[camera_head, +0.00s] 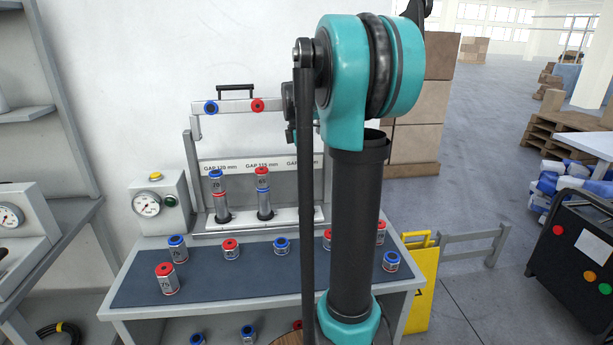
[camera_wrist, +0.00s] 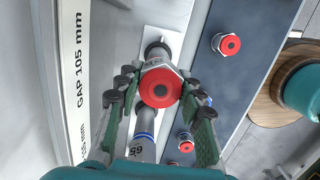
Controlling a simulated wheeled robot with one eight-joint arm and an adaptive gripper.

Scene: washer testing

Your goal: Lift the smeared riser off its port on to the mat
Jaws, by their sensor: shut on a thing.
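In the wrist view my gripper (camera_wrist: 157,84) is shut on a red-capped riser (camera_wrist: 160,88), one finger on each side of its pale collar. The riser is seen almost end-on, beside the "GAP 105 mm" label, above a pale port plate (camera_wrist: 166,36). I cannot tell whether its foot is still in the port, and no smear is clear. In the head view my arm hides the gripper, this riser and its port. The dark mat (camera_head: 215,288) lies in front of the rack and also shows in the wrist view (camera_wrist: 245,60).
A blue-capped riser (camera_head: 217,196) and a red-capped riser marked 65 (camera_head: 264,198) stand in the left and middle ports. The 65 riser is close beside my gripper in the wrist view (camera_wrist: 138,150). Several short capped pieces stand on the mat, with bare mat between them.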

